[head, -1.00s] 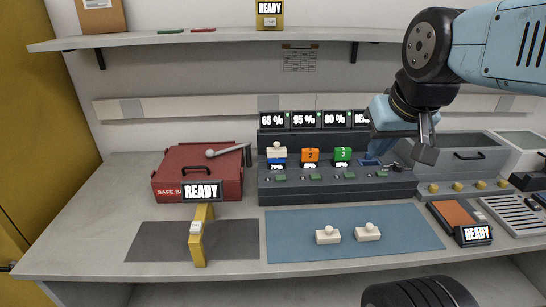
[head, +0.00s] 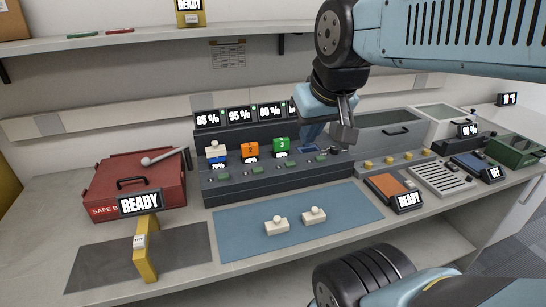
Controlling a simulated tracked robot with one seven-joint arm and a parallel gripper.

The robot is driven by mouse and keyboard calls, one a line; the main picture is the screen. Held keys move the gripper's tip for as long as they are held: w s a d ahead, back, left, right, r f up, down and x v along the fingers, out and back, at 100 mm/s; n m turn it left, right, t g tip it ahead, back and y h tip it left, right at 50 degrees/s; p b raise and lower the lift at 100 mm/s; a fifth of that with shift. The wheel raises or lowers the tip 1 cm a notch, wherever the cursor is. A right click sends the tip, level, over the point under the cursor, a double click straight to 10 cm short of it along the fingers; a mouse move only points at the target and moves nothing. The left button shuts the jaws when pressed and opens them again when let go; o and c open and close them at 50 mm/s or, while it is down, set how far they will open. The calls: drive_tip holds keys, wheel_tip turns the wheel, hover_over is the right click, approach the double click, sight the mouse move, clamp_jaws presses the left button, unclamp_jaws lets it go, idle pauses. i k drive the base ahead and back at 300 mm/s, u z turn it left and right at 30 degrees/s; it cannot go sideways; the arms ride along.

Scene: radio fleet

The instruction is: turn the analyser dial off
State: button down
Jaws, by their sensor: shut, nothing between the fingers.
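My gripper (head: 344,133) is shut and empty. No dial can be clearly made out as the analyser's. At the far right, a blue unit (head: 467,162) with a small, hard-to-read display (head: 492,174) lies beyond a slotted metal tray (head: 440,178). My gripper is well to the left of these.
Blue, orange and green radio parts stand in the rack. Two white knobbed pieces (head: 277,226) lie on a blue mat (head: 235,235). A red box (head: 135,185), a yellow stand (head: 146,258), an orange READY unit (head: 388,187) and a green bin (head: 514,151) share the bench.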

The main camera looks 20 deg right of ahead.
sight(334, 149)
drive_tip(key=u, duration=0.3)
drive_tip(key=k, duration=0.9)
drive_tip(key=z, duration=0.75)
drive_tip(key=i, duration=1)
